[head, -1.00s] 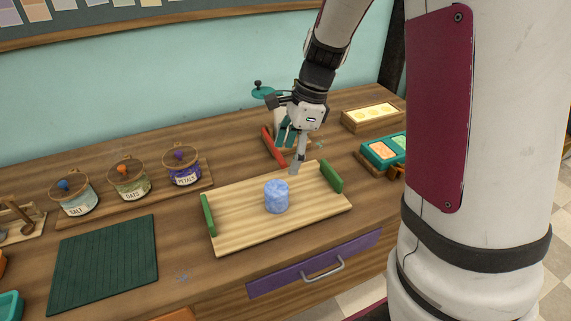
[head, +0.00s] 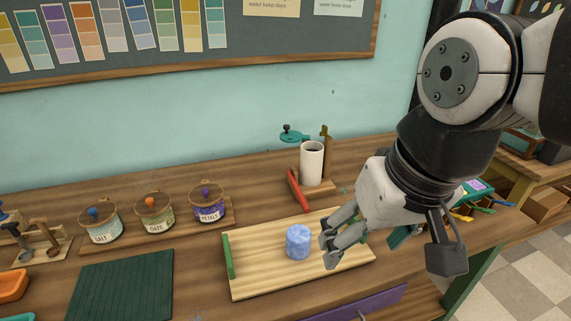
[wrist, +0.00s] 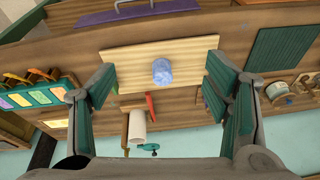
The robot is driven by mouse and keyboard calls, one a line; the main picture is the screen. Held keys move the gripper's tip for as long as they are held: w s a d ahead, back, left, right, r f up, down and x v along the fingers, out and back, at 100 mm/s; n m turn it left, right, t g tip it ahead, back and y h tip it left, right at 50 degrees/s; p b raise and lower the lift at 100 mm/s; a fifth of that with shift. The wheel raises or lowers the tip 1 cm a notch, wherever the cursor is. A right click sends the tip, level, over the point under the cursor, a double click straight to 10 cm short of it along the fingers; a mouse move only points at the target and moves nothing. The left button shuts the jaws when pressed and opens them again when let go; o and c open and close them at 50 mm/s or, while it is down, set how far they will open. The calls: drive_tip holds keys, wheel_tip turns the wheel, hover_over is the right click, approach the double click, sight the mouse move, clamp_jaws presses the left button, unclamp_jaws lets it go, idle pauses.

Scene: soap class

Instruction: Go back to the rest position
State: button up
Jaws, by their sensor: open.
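My gripper (head: 390,248) is open and empty in the head view, raised in front of the right part of the wooden tray. In the wrist view, my gripper's fingers (wrist: 163,98) are spread wide at left and right with nothing between them touching. A blue marbled cylinder (head: 299,242) stands upright on the light wooden tray (head: 258,278). It also shows in the wrist view (wrist: 162,71), apart from the fingers. The tray's right green handle is mostly hidden behind my gripper in the head view.
Jars of salt, oats (head: 155,213) and petals stand on a board at the left. A dark green mat (head: 122,285) lies in front of them. A white cylinder (head: 312,163) stands in a holder with a red handle (head: 299,190) behind the tray. The wall board (head: 300,40) hangs above.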

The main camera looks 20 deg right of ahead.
drive_tip(key=shift+s+d+f+n, duration=0.1)
drive_tip(key=shift+s+d+n, duration=0.05)
drive_tip(key=shift+s+n, duration=0.6)
